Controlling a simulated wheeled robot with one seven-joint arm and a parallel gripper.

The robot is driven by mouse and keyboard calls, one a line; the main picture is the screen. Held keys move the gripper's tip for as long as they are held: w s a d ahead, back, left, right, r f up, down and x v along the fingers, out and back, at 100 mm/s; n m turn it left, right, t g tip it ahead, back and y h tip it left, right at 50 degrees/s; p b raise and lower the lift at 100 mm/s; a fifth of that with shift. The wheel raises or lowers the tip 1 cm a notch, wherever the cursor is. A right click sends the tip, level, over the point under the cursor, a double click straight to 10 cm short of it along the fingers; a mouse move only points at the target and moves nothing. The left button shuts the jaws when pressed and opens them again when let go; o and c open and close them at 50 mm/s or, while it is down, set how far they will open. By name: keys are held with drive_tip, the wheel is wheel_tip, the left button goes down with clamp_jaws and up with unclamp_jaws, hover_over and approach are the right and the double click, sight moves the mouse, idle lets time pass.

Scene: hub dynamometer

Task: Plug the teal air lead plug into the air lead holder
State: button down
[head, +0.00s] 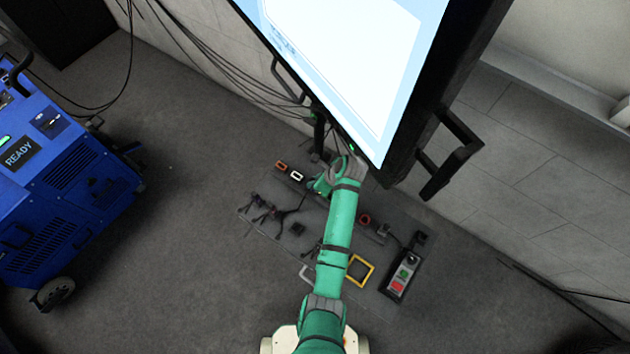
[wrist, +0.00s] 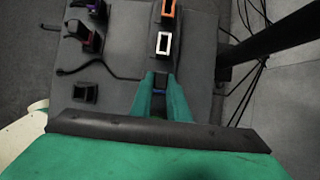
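My gripper (wrist: 160,80) points down over the dark panel, just below a white-framed socket (wrist: 163,43) in the wrist view. Its green fingers have a narrow gap between the tips, with something dark and a small blue patch (wrist: 159,91) in it. I cannot tell whether this is the teal plug in the grip or a holder beneath. In the head view my gripper (head: 321,184) is partly hidden by my arm, close to the white-framed socket (head: 296,175). No teal air lead plug or air lead holder can be clearly picked out.
An orange-framed socket (wrist: 168,10) is beyond the white one. A purple-marked plug (wrist: 95,8), a red-marked plug (wrist: 85,35) and a black block (wrist: 85,92) are left. A large screen (head: 350,60) overhangs the panel. A button box (head: 403,272) is at right.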

drive_tip(key=shift+r, duration=0.2)
drive_tip(key=shift+r, duration=1.9)
drive_tip(key=shift+s, duration=0.1)
drive_tip(key=s+a, duration=0.3)
drive_tip(key=s, duration=0.4)
drive_tip(key=s+a, duration=0.3)
drive_tip(key=s, duration=0.4)
drive_tip(key=shift+s, duration=0.3)
idle(1.4)
drive_tip(key=shift+f, duration=0.1)
drive_tip(key=shift+f, duration=1.85)
drive_tip(key=shift+f, duration=1.15)
